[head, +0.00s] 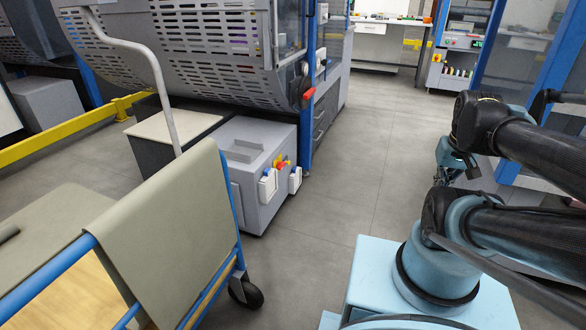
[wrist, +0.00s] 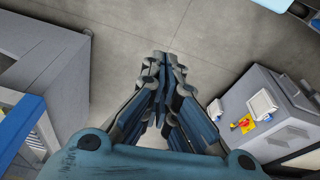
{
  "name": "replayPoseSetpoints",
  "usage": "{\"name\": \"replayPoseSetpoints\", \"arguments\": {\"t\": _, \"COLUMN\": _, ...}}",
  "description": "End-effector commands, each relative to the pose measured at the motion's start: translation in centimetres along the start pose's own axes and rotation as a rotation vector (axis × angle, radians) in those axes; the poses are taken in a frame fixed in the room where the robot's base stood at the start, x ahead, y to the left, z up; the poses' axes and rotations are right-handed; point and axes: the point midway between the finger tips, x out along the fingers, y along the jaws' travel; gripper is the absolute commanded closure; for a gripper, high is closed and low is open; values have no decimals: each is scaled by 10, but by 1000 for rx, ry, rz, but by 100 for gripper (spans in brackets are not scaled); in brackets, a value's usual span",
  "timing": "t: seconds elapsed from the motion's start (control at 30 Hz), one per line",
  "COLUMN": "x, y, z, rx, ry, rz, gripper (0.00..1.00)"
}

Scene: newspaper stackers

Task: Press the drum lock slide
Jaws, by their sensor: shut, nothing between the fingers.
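I cannot tell for sure which part is the drum lock slide. The large grey slotted drum machine (head: 215,35) stands at the back left in the head view. A red-tipped handle (head: 308,94) shows on its right end, beside a blue post. My gripper (wrist: 164,58) is shut and empty, pointing over bare floor in the wrist view. In the head view my gripper (head: 443,178) is at the right, partly hidden by my arm, well apart from the machine.
A grey box (head: 240,150) with a red and yellow switch (head: 281,163) stands below the drum; it also shows in the wrist view (wrist: 285,125). A cart with a draped grey-green sheet (head: 165,230) stands front left. Grey floor (head: 345,175) lies clear in the middle.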

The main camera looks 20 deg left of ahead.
Motion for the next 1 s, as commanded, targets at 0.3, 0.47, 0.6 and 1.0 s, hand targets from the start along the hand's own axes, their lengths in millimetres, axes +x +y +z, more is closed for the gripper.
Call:
{"name": "replayPoseSetpoints", "arguments": {"t": 0.3, "x": -19, "y": -22, "z": -80, "rx": -161, "ry": 51, "rz": -24, "gripper": 100}}
{"name": "replayPoseSetpoints", "arguments": {"t": 0.47, "x": -22, "y": -37, "z": -124, "rx": -247, "ry": 81, "rz": -37, "gripper": 100}}
{"name": "replayPoseSetpoints", "arguments": {"t": 0.6, "x": -21, "y": -53, "z": -162, "rx": -323, "ry": 107, "rz": -47, "gripper": 100}}
{"name": "replayPoseSetpoints", "arguments": {"t": 1.0, "x": 4, "y": -113, "z": -269, "rx": -535, "ry": 183, "rz": -73, "gripper": 100}}
